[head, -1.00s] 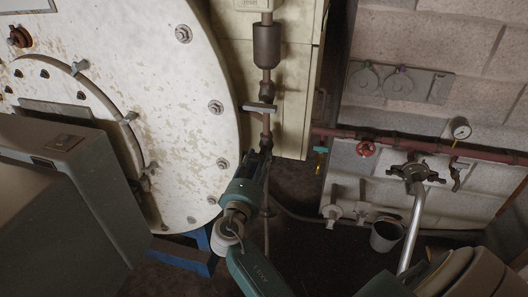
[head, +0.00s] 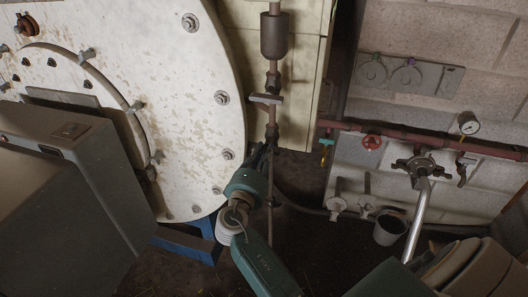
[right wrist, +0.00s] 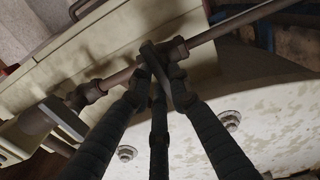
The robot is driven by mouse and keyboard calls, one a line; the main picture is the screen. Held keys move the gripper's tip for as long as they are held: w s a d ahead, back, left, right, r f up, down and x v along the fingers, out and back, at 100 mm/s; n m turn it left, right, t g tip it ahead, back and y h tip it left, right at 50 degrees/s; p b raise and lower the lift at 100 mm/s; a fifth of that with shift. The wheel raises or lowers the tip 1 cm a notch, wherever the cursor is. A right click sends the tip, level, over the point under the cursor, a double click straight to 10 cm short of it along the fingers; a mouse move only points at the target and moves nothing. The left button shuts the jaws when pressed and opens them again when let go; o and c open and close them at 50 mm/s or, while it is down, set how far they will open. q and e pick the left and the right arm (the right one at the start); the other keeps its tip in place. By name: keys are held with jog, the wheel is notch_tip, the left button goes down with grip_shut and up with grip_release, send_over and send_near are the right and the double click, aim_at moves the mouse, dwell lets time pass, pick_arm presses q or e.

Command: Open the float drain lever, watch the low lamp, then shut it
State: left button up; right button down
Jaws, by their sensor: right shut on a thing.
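The brown float chamber (head: 274,36) sits on a vertical pipe beside the round white door. A flat bar handle (head: 265,99) crosses the pipe below it; this bar also shows in the right wrist view (right wrist: 68,120). Lower on the pipe is a small valve fitting (head: 272,133). My right gripper (head: 266,152) is at the pipe just below that fitting. In the right wrist view its dark fingers (right wrist: 157,82) close around a short dark lever (right wrist: 153,58) at the fitting. The lever is largely hidden in the head view. I cannot make out a low lamp. My left gripper is not in view.
The white round door (head: 190,100) is close to the left of the gripper. A bucket (head: 390,227) stands on the floor.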

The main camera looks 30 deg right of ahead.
jog(key=n+p, duration=0.2)
jog(key=n, duration=0.1)
jog(key=shift+r+n, duration=0.2)
jog(key=shift+n, duration=0.1)
jog(key=n+p, duration=0.3)
jog(key=n, duration=0.1)
jog(key=shift+w+n, duration=0.1)
jog(key=shift+n, duration=0.2)
jog(key=n+p, duration=0.3)
jog(key=n, duration=0.1)
jog(key=shift+w, duration=0.1)
jog(key=shift+f+n+p, duration=0.15)
jog(key=shift+n+p, duration=0.45)
jog(key=shift+n, duration=0.4)
jog(key=shift+f+n+p, duration=0.1)
jog(key=shift+n+p, duration=0.5)
jog(key=shift+n, duration=0.4)
jog(key=c, duration=1.6)
grip_release()
jog(key=shift+f, duration=0.15)
